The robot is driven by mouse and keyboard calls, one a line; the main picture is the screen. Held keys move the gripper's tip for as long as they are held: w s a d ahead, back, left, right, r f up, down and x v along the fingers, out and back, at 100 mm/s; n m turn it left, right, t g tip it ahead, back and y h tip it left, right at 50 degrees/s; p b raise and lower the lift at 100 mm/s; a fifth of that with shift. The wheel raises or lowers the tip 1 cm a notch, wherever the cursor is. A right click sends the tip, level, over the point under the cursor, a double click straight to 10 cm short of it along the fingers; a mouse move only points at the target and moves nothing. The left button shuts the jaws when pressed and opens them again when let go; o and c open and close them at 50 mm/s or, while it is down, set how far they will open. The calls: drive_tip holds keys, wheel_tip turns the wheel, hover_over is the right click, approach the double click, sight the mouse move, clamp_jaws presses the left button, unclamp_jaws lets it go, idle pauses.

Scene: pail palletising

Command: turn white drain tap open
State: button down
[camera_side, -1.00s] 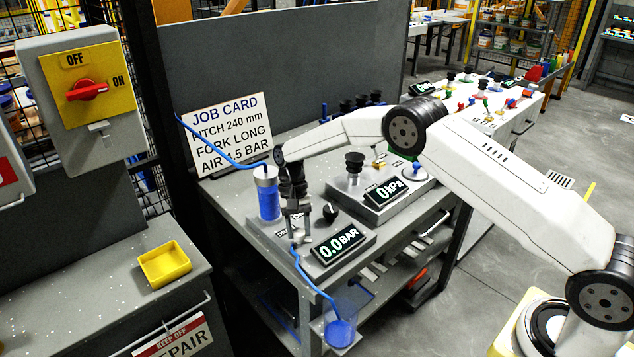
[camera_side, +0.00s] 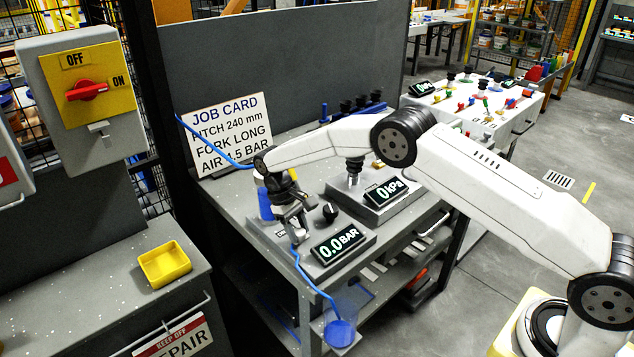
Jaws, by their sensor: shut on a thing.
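My gripper (camera_side: 298,233) points down at the front left of the grey air unit, in front of the blue filter bowl (camera_side: 265,205). It is shut at the place of the white drain tap, which is mostly hidden by the fingers. The wrist is tilted. A blue hose (camera_side: 311,281) runs from just below the fingers down to a clear cup with blue liquid (camera_side: 340,331). The unit's display (camera_side: 338,243) reads 0.0 BAR.
A black knob (camera_side: 330,212) stands close to the right of my gripper. A second unit with a 0 kPa display (camera_side: 386,192) is behind it. A job card (camera_side: 228,136) stands at the back left. A yellow tray (camera_side: 165,263) sits on the left bench.

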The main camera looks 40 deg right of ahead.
idle(0.4)
drive_tip(key=shift+c, duration=1.3)
unclamp_jaws()
drive_tip(key=shift+v, duration=0.9)
wheel_tip(320, 180, up, 8)
drive_tip(key=shift+w, duration=0.2)
drive_tip(key=shift+s+d+r, duration=0.1)
